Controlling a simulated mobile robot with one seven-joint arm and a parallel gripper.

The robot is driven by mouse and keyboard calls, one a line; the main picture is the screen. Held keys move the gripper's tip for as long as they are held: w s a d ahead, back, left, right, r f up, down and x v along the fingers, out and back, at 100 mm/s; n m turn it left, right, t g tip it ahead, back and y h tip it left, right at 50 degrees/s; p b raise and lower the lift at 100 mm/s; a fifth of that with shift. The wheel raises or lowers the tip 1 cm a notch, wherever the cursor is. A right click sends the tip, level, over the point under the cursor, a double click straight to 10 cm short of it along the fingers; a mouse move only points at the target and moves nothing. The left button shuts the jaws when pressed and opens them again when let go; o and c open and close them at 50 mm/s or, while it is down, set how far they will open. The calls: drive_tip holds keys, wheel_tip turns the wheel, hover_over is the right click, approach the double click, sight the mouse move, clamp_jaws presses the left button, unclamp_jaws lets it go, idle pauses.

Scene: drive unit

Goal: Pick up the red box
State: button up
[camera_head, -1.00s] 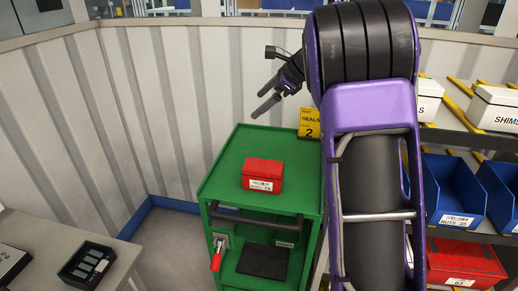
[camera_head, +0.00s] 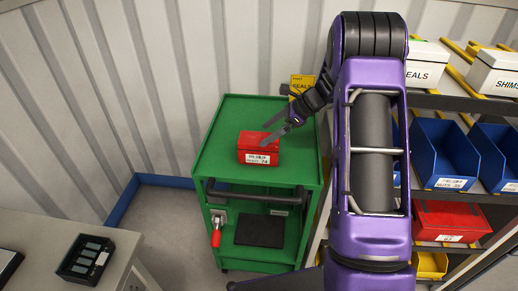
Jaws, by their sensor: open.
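The red box (camera_head: 259,147), with a white label on its front, sits on the top of a green cart (camera_head: 219,165). My gripper (camera_head: 268,136) is open, with its two dark fingers reaching in from the upper right at the box's right part. The fingers overlap the box in this view. I cannot tell whether they touch it or are above it. My purple arm stands to the right of the cart.
A shelf with white boxes (camera_head: 426,66), blue bins (camera_head: 443,152) and a red bin (camera_head: 446,220) is at the right. A grey table (camera_head: 40,232) with a black device (camera_head: 86,258) is at the lower left. A ribbed wall (camera_head: 150,70) stands behind the cart.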

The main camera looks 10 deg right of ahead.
sight(252, 143)
drive_tip(key=x, duration=0.7)
drive_tip(key=shift+w+a+f, duration=0.1)
drive_tip(key=shift+a+f, duration=0.05)
drive_tip(key=shift+f, duration=0.2)
drive_tip(key=c, duration=1.6)
